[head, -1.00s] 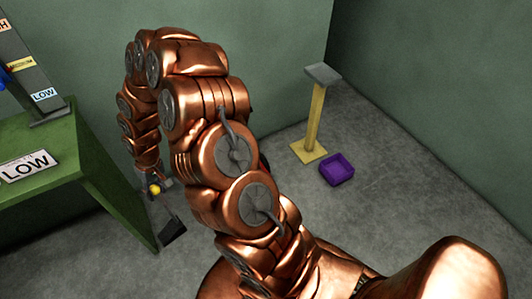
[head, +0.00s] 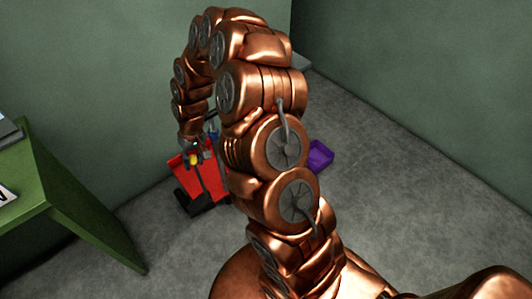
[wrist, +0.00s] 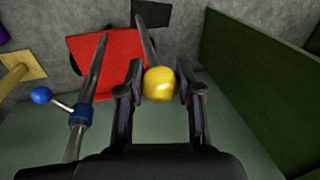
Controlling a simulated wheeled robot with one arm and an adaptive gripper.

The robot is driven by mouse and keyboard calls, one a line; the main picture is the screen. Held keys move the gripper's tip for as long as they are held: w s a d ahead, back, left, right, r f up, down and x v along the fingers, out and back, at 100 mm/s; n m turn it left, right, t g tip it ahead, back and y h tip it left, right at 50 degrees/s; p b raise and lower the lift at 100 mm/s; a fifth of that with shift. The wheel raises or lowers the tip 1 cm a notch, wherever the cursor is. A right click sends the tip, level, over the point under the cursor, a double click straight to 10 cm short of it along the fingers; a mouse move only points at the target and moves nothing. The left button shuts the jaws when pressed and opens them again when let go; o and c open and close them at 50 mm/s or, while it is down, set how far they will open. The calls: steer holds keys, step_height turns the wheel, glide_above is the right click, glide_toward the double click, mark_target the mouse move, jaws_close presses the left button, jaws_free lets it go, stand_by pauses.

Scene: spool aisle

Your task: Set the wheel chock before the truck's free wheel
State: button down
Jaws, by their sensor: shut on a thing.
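My gripper (wrist: 160,84) is shut on the yellow ball knob (wrist: 159,85). A thin dark rod runs from the knob to the dark wheel chock (wrist: 151,13) in the wrist view. In the head view the yellow knob (head: 194,159) shows under my arm, with the dark chock (head: 187,203) below it at the red truck's left side. The red truck (wrist: 118,53) is just left of the rod in the wrist view. It also shows in the head view (head: 211,178), partly hidden by my arm. I cannot make out its free wheel or whether the chock touches anything.
A dark pole with a blue collar and blue ball (wrist: 41,95) rises by the truck. A green table (head: 40,180) stands left, and a green panel (wrist: 255,80) is right in the wrist view. A purple tray (head: 320,155) lies beyond my arm. Floor is clear at right.

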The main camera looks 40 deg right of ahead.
steer(key=w+a+f+b, duration=0.1)
steer(key=f+b, duration=0.4)
steer(key=b, duration=1.1)
steer(key=w+a+f+b, duration=0.1)
steer(key=w+f+b, duration=0.3)
steer(key=b, duration=1.3)
steer(key=shift+w+f, duration=0.2)
steer(key=shift+f, duration=0.3)
